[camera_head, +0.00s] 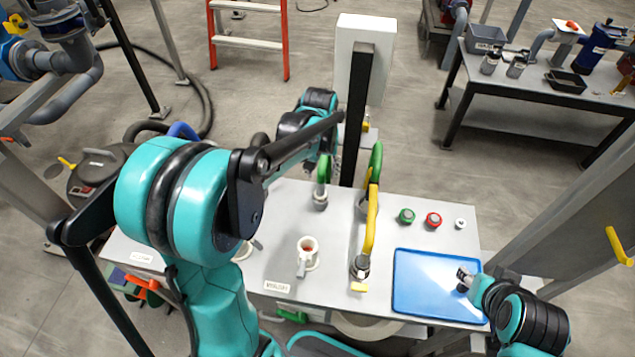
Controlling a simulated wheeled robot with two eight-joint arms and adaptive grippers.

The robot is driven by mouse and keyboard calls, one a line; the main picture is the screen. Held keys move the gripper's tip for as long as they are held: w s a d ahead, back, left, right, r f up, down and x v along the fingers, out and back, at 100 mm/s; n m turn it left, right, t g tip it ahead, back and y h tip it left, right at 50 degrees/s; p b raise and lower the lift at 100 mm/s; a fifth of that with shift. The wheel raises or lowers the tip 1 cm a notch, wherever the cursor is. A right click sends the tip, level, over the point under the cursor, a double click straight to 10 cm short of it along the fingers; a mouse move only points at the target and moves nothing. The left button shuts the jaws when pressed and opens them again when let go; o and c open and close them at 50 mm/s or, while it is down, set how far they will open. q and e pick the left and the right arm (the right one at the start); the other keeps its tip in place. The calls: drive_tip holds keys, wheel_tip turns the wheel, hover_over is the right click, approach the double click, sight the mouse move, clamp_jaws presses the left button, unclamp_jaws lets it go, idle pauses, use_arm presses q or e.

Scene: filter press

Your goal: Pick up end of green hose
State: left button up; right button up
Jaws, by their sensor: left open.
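A green hose piece (323,171) rises from a metal fitting at the back of the grey table. Another green curved piece (376,160) shows to its right, beside a dark post; I cannot tell whether they are one hose. My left arm reaches over the table from the left. My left gripper (336,160) is open, small and partly hidden by its wrist, close to the upper part of the first green piece; I see no clear contact. My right gripper (465,279) is over the right part of a blue tray (420,309); its jaw state is unclear.
A yellow hose (371,222) stands in a fitting right of centre. A white cup-like fitting (307,252) is on the table's front half. Green (406,215) and red (433,219) buttons sit behind the tray. A white box (362,62) on the dark post stands behind.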

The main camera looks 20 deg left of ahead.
sight(321, 183)
use_arm(q)
drive_tip(key=shift+n+g, duration=0.4)
drive_tip(key=shift+g, duration=0.3)
drive_tip(key=w+f, duration=0.1)
drive_tip(key=w+a+f+p, duration=0.1)
drive_tip(key=w+f, duration=0.1)
drive_tip(key=shift+w+a+f, duration=0.3)
drive_tip(key=shift+w+a, duration=0.05)
drive_tip(key=shift+a, duration=0.05)
drive_tip(key=shift+s+a+f, duration=0.15)
drive_tip(key=shift+a+f, duration=0.05)
drive_tip(key=shift+f, duration=0.1)
drive_tip(key=shift+s+a+f, duration=0.1)
drive_tip(key=shift+s+f, duration=0.15)
drive_tip(key=shift+f, duration=0.7)
drive_tip(key=f+b, duration=0.1)
drive_tip(key=f, duration=0.1)
drive_tip(key=f+b, duration=0.1)
drive_tip(key=w+f, duration=0.1)
drive_tip(key=f, duration=0.1)
drive_tip(key=shift+d+f+b, duration=0.3)
drive_tip(key=shift+f+b, duration=0.05)
drive_tip(key=shift+b, duration=0.05)
drive_tip(key=shift+r, duration=0.1)
use_arm(e)
drive_tip(key=shift+d+f, duration=0.15)
drive_tip(key=shift+f, duration=0.4)
